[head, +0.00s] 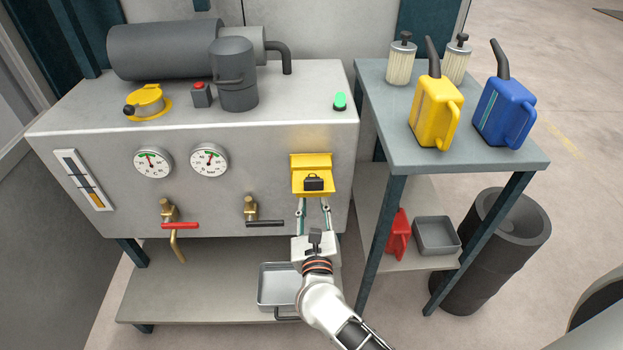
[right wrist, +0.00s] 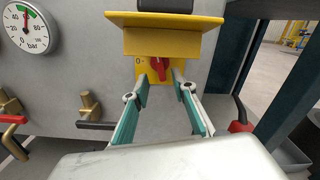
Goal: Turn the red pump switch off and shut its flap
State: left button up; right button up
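The yellow switch housing (head: 311,160) is on the front of the grey tank. Its yellow flap (right wrist: 165,40) is raised and sticks out, with a dark padlock-like piece (head: 314,184) on it. Under the flap, the red switch (right wrist: 160,69) points roughly up and down in the right wrist view, with a "0" mark to its left. The flap hides the switch in the head view. My right gripper (right wrist: 161,88) is open just below the flap, its fingers apart with the switch between and beyond their tips; I cannot tell whether they touch it. My left gripper is not in view.
A black-handled valve (head: 252,212) and a red-handled valve (head: 172,218) stick out left of the housing. A blue-grey side table (head: 390,145) with yellow and blue cans stands to the right. A metal tray (head: 277,287) lies on the shelf below.

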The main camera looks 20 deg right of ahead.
jog(key=x, duration=0.6)
jog(key=shift+w, duration=0.2)
grip_shut()
